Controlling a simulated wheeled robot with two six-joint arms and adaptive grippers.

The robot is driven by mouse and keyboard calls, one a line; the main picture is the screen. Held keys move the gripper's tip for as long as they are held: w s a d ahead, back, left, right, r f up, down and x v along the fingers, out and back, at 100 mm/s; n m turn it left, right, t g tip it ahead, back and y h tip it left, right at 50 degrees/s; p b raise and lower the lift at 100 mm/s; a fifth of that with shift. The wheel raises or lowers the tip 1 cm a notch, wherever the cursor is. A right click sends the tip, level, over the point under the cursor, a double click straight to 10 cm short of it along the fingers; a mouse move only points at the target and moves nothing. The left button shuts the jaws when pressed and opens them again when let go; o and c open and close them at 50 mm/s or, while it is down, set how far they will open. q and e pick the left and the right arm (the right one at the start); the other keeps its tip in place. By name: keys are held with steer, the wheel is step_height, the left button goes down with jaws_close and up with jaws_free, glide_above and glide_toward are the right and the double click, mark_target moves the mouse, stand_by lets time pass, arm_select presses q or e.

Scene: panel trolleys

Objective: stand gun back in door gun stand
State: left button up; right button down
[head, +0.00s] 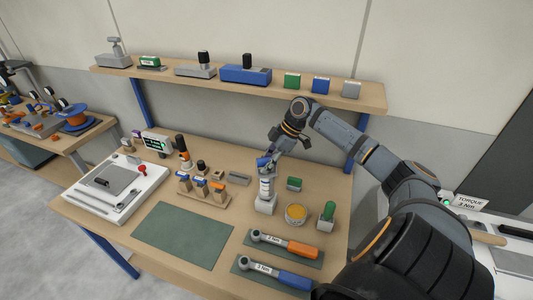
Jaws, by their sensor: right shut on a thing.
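My right gripper (268,160) comes down from the upper right over the middle of the bench. It is shut on the gun (266,186), a slim upright tool with a pale labelled body and blue near the top. The fingers hide part of the gun's top. The gun's lower end is at a small light grey block, which looks like the door gun stand (266,205). I cannot tell whether the gun is fully seated in it. My left gripper is not in view.
Left of the stand is a wooden rack (205,197) with several small tools. A round yellow tin (296,214) and a green-topped item (327,216) stand close on the right. Orange (285,244) and blue (275,273) torque wrenches lie in front. The green mat (184,235) is clear.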

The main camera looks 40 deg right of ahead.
steer(key=shift+f+b, duration=0.4)
steer(key=shift+f, duration=0.55)
steer(key=c, duration=1)
jaws_free()
steer(key=v, duration=0.6)
steer(key=shift+s+d, duration=0.1)
steer(key=shift+s, duration=0.05)
steer(key=shift+d+r, duration=0.15)
steer(key=shift+r, duration=0.5)
steer(key=shift+s, duration=0.1)
